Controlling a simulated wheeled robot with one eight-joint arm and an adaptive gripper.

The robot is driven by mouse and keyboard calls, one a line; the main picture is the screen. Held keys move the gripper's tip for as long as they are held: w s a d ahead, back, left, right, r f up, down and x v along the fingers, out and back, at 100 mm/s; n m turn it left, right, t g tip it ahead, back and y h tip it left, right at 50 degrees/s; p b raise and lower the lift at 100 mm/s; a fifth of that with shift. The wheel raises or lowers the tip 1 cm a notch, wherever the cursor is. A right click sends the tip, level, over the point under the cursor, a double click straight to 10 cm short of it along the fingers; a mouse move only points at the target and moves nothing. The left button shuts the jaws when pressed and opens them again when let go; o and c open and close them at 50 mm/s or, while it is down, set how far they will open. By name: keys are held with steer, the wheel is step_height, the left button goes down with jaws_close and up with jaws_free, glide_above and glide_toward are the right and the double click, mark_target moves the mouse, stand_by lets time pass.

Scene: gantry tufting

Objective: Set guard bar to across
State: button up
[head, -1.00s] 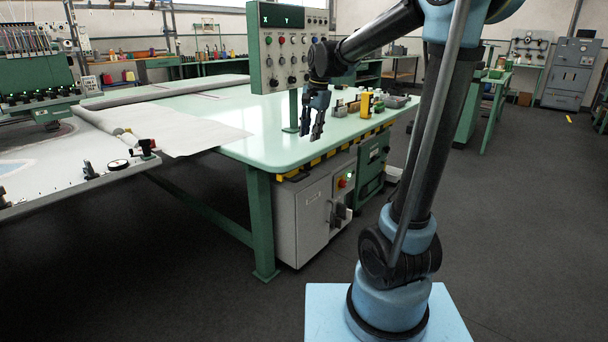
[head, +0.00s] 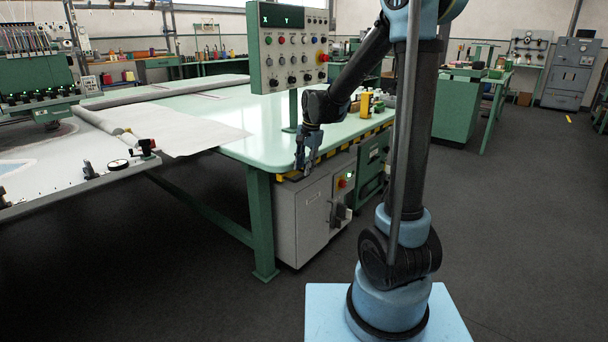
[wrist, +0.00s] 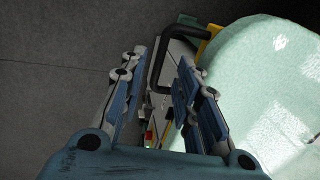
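In the wrist view a black bent bar (wrist: 181,31), which looks like the guard bar, stands over the pale top of the grey control cabinet (head: 303,215), beside the table's rounded corner. I cannot make the bar out in the head view. My gripper (head: 303,168) hangs at the front corner of the table, just above the cabinet. In the wrist view my gripper (wrist: 160,58) is open, fingers apart on either side of the bar's leg. I cannot tell whether they touch it.
The green-topped table (head: 262,150) is close beside my gripper, its edge striped yellow and black. A control panel (head: 288,47) on a post stands above it. A red button (head: 342,183) is on the cabinet. The floor (head: 200,285) in front is clear.

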mark_target(303, 177)
steer(key=shift+w+a+f, duration=0.1)
steer(key=shift+f, duration=0.75)
steer(key=shift+w+a+f, duration=0.1)
steer(key=shift+f, duration=0.7)
jaws_close()
